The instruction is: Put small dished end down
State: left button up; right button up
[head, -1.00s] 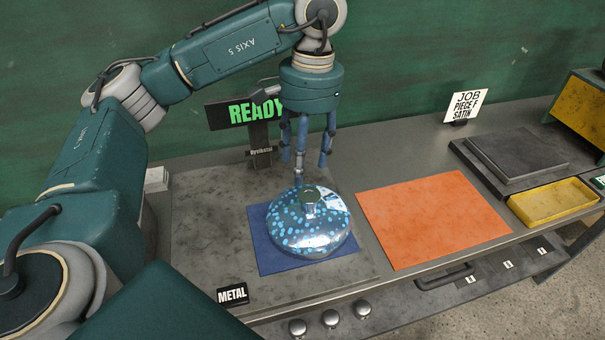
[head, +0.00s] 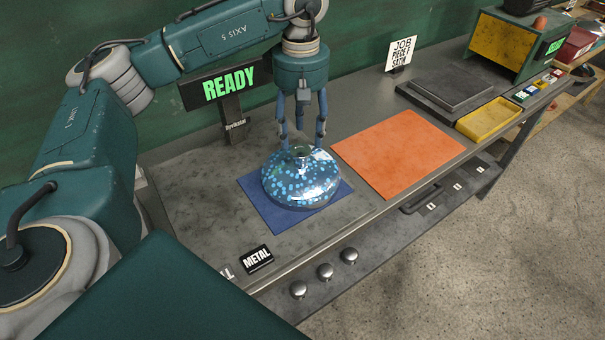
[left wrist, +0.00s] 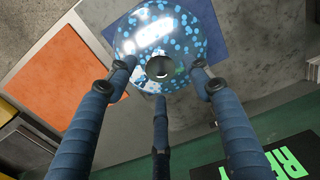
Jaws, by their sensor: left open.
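The small dished end (head: 300,181) is a shiny domed metal piece with light blue spots and a short neck on top. It rests dome up on the blue mat (head: 262,212). In the left wrist view, the open fingers (left wrist: 165,85) reach around the neck of the dished end (left wrist: 178,30). I cannot tell whether any finger touches it. My right gripper is not in view.
An orange mat (head: 397,153) lies empty to the right. Beyond it are a dark grey plate (head: 452,90) and a yellow tray (head: 488,117).

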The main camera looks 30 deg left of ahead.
aim_at(300, 150)
pick_arm(q)
jog(key=shift+w+f, duration=0.2)
jog(key=shift+f, duration=1)
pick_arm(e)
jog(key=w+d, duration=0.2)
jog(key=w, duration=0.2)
pick_arm(q)
jog(key=shift+f+p, duration=0.25)
jog(key=shift+p, duration=0.05)
jog(key=f, duration=0.1)
jog(key=f+p, duration=0.2)
jog(key=f, duration=0.1)
jog(key=shift+w+a, duration=0.15)
jog(key=shift+a, duration=0.2)
jog(key=shift+f, duration=0.55)
jog(key=c, duration=0.4)
jog(key=shift+w, duration=0.1)
jog(key=c, duration=0.8)
grip_shut()
jog(key=shift+w, duration=0.1)
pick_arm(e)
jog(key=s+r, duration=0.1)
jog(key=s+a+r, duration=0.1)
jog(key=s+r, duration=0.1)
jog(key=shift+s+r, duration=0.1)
